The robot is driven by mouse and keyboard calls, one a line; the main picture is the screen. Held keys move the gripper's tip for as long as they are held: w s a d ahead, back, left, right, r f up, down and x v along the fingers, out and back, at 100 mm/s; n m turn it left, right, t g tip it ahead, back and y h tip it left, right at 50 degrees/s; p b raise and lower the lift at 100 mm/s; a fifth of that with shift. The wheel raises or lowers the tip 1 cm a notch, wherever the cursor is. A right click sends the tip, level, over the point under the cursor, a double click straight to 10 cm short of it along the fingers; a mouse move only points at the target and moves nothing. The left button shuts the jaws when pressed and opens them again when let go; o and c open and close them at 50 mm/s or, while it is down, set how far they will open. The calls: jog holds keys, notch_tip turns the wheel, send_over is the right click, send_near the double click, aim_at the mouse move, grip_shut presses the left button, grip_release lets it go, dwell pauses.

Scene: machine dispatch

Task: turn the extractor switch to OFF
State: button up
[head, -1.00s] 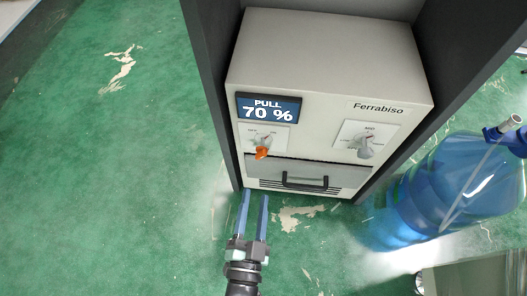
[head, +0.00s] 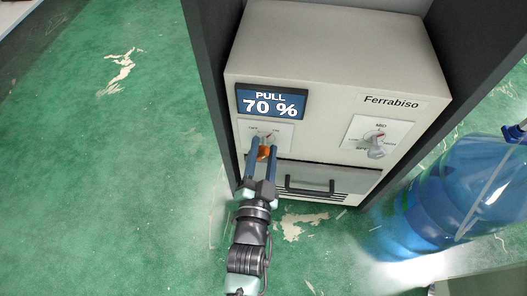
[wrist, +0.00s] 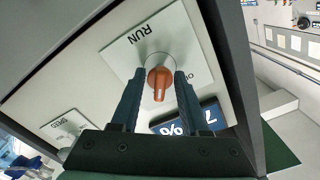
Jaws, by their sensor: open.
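The extractor switch is an orange knob (head: 263,153) on a pale plate at the left of the machine's front. It also shows in the wrist view (wrist: 160,84), with RUN printed at the plate's upper left there. A second label, starting with O, is partly hidden by a finger. I cannot tell for sure which label the knob points to. My gripper (head: 263,146) is open, its dark blue fingers on either side of the knob. In the wrist view my gripper (wrist: 159,73) has the knob between its fingertips, with narrow gaps visible.
A display (head: 271,102) above the switch reads PULL 70 %. A grey knob (head: 376,148) marked MID is at the right of the front. A dark drawer handle (head: 310,187) is below. A dark side panel (head: 211,90) flanks the machine. A blue barrel (head: 455,200) stands at the right.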

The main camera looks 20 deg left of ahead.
grip_shut()
jog(key=shift+n, duration=0.4)
jog(key=n+p, duration=0.1)
jog(key=n, duration=0.1)
jog(key=shift+n, duration=0.4)
jog(key=n, duration=0.3)
jog(key=shift+n, duration=0.4)
jog(key=n, duration=0.6)
jog(key=shift+s+a, duration=0.1)
jog(key=shift+n, duration=0.4)
